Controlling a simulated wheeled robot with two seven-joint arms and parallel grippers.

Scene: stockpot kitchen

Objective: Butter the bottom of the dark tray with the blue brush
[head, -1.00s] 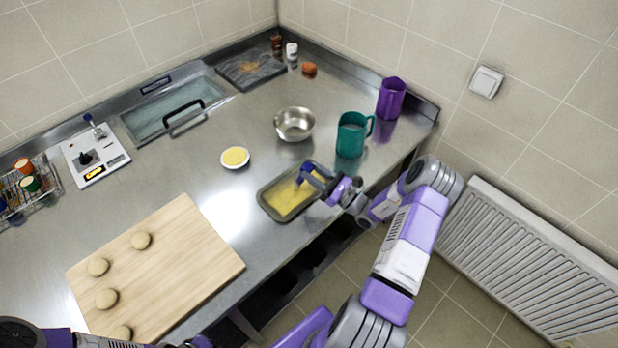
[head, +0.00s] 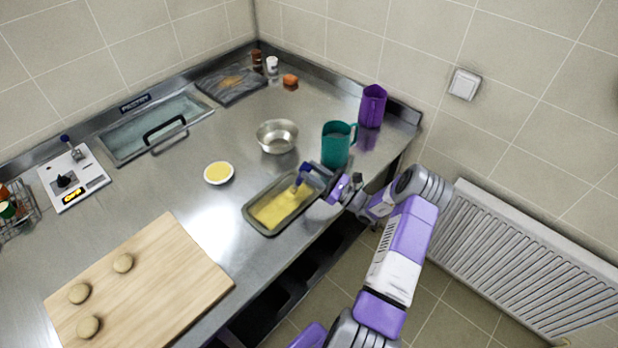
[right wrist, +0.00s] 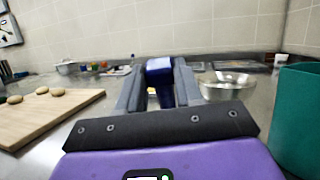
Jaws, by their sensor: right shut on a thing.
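The dark tray (head: 258,226) lies on the steel counter near its front edge, its bottom largely covered in yellow. My right gripper (head: 318,176) is over the tray's right end, shut on the blue brush (head: 301,178), whose head points down into the tray. In the right wrist view the blue brush (right wrist: 160,70) stands between the two fingers. Whether the bristles touch the tray bottom I cannot tell. A small white dish of yellow butter (head: 218,173) sits left of the tray. My left gripper is not in view.
A teal jug (head: 337,146) stands close behind my right gripper, with a purple jug (head: 372,106) farther back. A steel bowl (head: 277,136) is behind the tray. A wooden board (head: 150,290) with dough balls lies at the front left. The counter between board and tray is clear.

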